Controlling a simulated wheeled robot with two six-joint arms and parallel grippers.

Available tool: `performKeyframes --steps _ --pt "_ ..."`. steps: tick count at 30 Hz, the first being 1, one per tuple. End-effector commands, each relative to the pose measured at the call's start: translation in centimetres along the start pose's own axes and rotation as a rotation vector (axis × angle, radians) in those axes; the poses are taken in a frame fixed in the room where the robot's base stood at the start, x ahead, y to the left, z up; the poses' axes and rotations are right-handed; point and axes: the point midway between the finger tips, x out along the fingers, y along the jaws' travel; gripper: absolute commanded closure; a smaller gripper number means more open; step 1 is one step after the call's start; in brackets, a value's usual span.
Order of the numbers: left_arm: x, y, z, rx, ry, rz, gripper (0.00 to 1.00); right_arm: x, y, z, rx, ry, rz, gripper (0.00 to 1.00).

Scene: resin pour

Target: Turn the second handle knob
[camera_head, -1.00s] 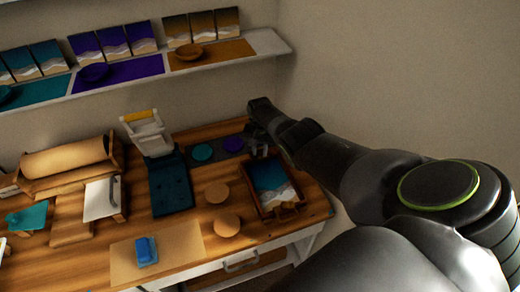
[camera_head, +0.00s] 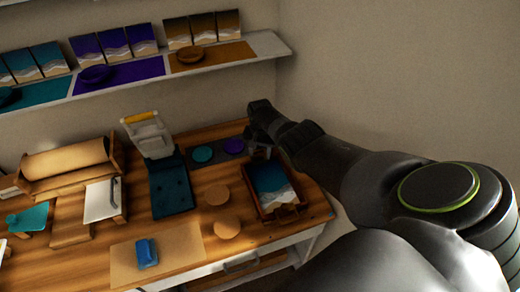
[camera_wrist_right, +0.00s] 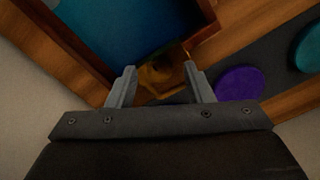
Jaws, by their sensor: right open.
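A wooden tray with a blue and sandy resin surface (camera_head: 272,182) stands at the right end of the workbench. In the right wrist view its dark brown frame (camera_wrist_right: 205,14) fills the top. A small amber handle piece (camera_wrist_right: 163,72) juts from the tray's edge. My right gripper (camera_wrist_right: 163,80) is open, with its two fingers on either side of this piece; I cannot tell whether they touch it. In the head view the right gripper (camera_head: 262,152) is at the tray's far edge, partly hidden by its own arm. No separate knob can be made out. My left gripper is not in view.
A dark strip (camera_head: 218,150) with a teal disc (camera_head: 202,153) and a purple disc (camera_head: 234,146) lies close beside the gripper. Two round wooden discs (camera_head: 227,227) lie left of the tray. A blue block (camera_head: 147,253) rests on a tan mat (camera_head: 185,245). A wall shelf (camera_head: 272,42) is above.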

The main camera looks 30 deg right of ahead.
Motion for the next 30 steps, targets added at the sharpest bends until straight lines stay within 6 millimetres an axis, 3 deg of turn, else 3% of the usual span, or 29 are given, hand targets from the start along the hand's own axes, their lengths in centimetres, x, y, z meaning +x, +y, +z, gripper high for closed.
performKeyframes --steps 5,15,30 --pt "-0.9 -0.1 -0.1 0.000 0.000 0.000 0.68 -1.3 0.0 -0.1 0.000 0.001 0.000 0.53" --pt "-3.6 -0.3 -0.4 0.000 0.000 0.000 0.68 -6.5 0.0 0.0 -0.001 0.003 -0.001 0.53" --pt "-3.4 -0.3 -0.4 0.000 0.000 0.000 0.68 -14.2 0.0 -0.1 -0.001 0.003 -0.001 0.53"
